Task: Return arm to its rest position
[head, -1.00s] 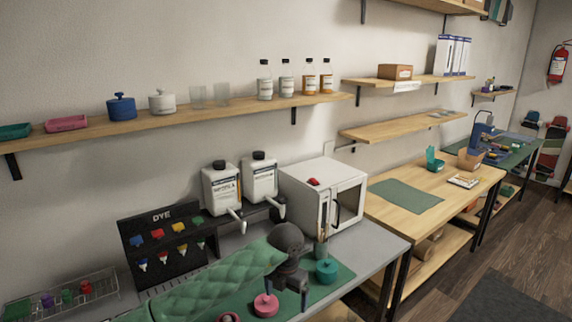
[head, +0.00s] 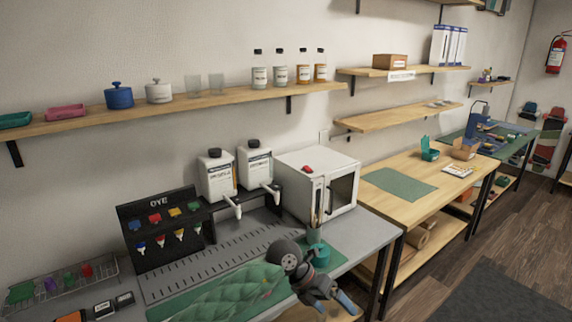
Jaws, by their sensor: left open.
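My left arm, in a green quilted sleeve, comes in from the bottom of the head view. My left gripper (head: 334,304) is open, with nothing seen between its fingers. It is over the front edge of the grey workbench (head: 378,244), in front of the teal pot (head: 319,256). The arm covers part of the green mat (head: 187,304). My right gripper is not in view.
A white oven (head: 300,190) and two white pump bottles (head: 216,176) stand behind on the bench. A black dye rack (head: 150,255) is at the left. A wooden table (head: 440,200) is to the right. Clear floor (head: 470,285) lies at the lower right.

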